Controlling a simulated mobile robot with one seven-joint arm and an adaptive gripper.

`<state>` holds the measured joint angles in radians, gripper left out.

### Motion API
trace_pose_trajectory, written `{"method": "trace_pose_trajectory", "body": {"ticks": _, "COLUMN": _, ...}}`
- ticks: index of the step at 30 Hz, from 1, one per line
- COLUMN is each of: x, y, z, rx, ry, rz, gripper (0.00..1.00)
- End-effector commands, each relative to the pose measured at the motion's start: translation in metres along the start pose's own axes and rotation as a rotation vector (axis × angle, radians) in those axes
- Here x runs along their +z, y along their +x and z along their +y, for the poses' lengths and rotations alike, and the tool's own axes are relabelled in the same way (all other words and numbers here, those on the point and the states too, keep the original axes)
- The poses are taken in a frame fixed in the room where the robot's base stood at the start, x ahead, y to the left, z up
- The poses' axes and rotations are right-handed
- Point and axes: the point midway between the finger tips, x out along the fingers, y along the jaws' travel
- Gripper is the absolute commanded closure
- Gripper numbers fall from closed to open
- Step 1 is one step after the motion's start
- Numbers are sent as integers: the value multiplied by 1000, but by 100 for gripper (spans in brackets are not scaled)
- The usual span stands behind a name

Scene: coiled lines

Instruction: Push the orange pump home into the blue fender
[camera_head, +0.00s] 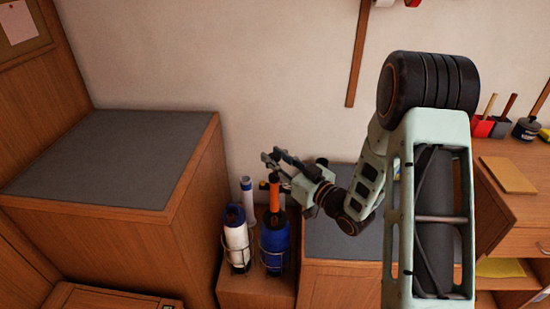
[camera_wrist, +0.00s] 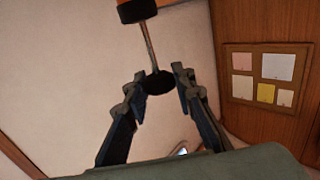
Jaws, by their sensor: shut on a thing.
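The blue fender (camera_head: 274,246) stands upright in a wire holder at the lower middle of the head view. The orange pump (camera_head: 274,193) stands upright at its top, with its orange barrel showing above the blue. How deep it sits inside is hidden. My gripper (camera_head: 273,160) is above the pump in the head view. In the wrist view its fingers (camera_wrist: 165,80) are shut on the black knob, one on each side.
A white fender (camera_head: 236,242) with a blue top stands close at the left in its own wire holder. A white and blue tube (camera_head: 247,190) stands behind. A tall grey-topped cabinet (camera_head: 110,160) is at the left, and a lower grey-topped counter (camera_head: 340,238) at the right.

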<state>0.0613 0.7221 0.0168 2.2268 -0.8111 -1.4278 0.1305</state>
Motion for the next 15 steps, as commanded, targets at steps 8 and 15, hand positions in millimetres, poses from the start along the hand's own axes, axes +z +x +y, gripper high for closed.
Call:
{"method": "trace_pose_trajectory", "body": {"ticks": 8, "x": 0, "y": 0, "z": 0, "rx": 0, "ry": -1, "rz": 2, "gripper": 100}}
{"method": "trace_pose_trajectory", "body": {"ticks": 15, "x": 3, "y": 0, "z": 0, "rx": 0, "ry": -1, "rz": 3, "gripper": 100}}
